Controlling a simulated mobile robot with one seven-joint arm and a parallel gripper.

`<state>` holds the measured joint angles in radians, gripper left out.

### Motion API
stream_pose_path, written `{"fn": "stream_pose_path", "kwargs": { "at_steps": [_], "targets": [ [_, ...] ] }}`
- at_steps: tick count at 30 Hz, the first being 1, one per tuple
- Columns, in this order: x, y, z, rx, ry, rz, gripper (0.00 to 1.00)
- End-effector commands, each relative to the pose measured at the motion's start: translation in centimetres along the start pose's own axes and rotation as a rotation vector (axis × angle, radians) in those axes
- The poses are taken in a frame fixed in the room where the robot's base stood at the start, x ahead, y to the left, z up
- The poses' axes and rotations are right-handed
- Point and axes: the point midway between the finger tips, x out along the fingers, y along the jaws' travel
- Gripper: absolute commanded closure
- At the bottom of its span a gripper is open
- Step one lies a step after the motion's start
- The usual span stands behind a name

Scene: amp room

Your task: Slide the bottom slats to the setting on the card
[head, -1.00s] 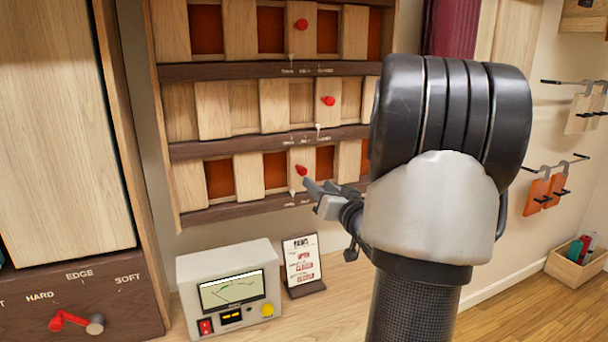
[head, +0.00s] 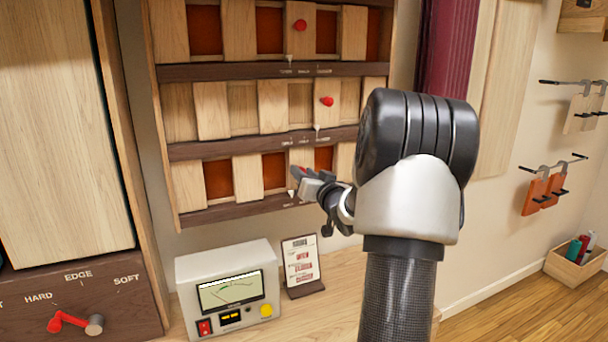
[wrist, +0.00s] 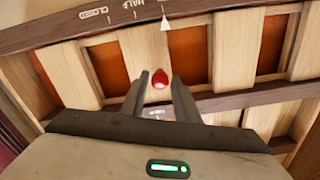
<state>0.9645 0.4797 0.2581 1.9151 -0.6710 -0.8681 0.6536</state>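The bottom slats (head: 248,178) are pale wood with orange-red gaps between them. Their red knob (wrist: 160,78) shows in the wrist view between the tips of my gripper (wrist: 161,82). The fingers stand apart on either side of it, and I see no clear contact. In the head view my gripper (head: 300,178) mostly covers the knob. The white pointer (wrist: 166,22) is beside the HALF mark, on the side away from CLOSED, in the wrist view. The card (head: 301,262) stands below the rack with red words, too small to read surely.
The middle slats (head: 213,110) have their own red knob (head: 327,101), as do the top slats (head: 239,30). A meter box (head: 228,290) stands on the shelf left of the card. A wooden cabinet (head: 60,130) is at the left. Space before the rack is free.

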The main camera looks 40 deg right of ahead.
Motion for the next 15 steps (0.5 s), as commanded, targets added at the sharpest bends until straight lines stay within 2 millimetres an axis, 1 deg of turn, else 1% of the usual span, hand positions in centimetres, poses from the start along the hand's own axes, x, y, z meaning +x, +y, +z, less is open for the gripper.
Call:
{"fn": "stream_pose_path", "kwargs": {
  "at_steps": [1, 4, 5, 11, 13, 15],
  "targets": [
    [0.0, 0.0, 0.0, 0.000, 0.000, 0.000, 0.81],
    [0.0, 0.0, 0.0, 0.000, 0.000, 0.000, 0.97],
    [0.0, 0.0, 0.0, 0.000, 0.000, 0.000, 1.00],
    [0.0, 0.3, -0.2, 0.000, 0.001, 0.001, 1.00],
    [0.0, 1.1, -0.6, 0.000, 0.001, 0.002, 1.00],
    [0.0, 2.6, -1.2, 0.000, 0.003, 0.005, 1.00]
  ]
}}
